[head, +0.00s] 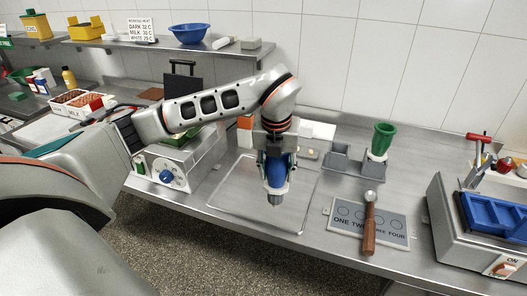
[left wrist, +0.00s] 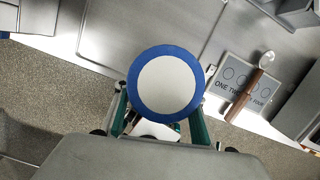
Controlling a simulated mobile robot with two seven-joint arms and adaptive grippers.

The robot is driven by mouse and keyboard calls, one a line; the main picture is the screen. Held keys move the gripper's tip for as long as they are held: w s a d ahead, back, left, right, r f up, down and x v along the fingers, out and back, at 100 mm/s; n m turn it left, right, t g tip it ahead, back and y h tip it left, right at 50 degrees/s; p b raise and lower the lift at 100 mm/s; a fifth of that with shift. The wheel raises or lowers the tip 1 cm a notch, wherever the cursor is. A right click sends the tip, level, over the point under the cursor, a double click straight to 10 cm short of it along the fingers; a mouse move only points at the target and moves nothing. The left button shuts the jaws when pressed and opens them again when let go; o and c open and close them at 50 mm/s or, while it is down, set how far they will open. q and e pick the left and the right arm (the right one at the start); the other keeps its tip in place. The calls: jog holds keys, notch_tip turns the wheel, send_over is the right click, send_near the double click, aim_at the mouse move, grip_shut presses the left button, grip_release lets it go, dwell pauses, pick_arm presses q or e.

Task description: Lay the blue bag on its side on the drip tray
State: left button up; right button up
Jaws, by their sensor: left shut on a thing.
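My left gripper (head: 275,182) is shut on the blue bag (head: 277,170), and its fingers clasp the bag from both sides. The bag is upright, with its grey metal nozzle pointing down. In the left wrist view the bag's round end (left wrist: 167,84) faces the camera, a pale disc with a blue rim. The drip tray (head: 226,200) is a shallow, flat rectangle on the steel table. The bag appears over the tray's right part; the gap beneath the nozzle is hard to judge. The tray also shows in the left wrist view (left wrist: 125,30). My right gripper is not in view.
Right of the tray are a numbered grey mat (head: 345,231) with a wooden-handled tool (head: 369,225), a grey holder (head: 343,163) and a green cone (head: 383,138). A machine with a blue mould (head: 495,215) stands far right. A dial box (head: 180,165) stands left. The tray's left part is clear.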

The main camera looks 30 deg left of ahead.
pick_arm(q)
jog(key=n, duration=0.1)
jog(key=n+g, duration=0.1)
jog(key=a+n+g, duration=0.1)
jog(key=shift+w+h, duration=0.3)
jog(key=shift+h, duration=0.1)
jog(key=n, duration=0.1)
jog(key=n+h, duration=0.1)
jog(key=n+g+h, duration=0.1)
jog(key=n, duration=0.1)
jog(key=shift+w+a+f, duration=0.1)
jog(key=shift+w+a, duration=0.15)
jog(key=shift+a, duration=0.05)
jog(key=n, duration=0.1)
jog(key=n+h, duration=0.2)
jog(key=shift+w+a+f, duration=0.1)
jog(key=shift+w+a, duration=0.15)
jog(key=shift+a, duration=0.1)
jog(key=w+a+n+t+h+p, duration=0.1)
jog(key=w+a+n+t+h, duration=0.2)
jog(key=n+t, duration=0.9)
jog(key=shift+w+a+f+n, duration=0.25)
jog(key=shift+w+a+n, duration=0.45)
jog(key=shift+a+n, duration=0.8)
jog(key=shift+a, duration=0.1)
jog(key=shift+s+f, duration=0.1)
jog(key=shift+f, duration=4.9)
jog(key=shift+f, duration=0.75)
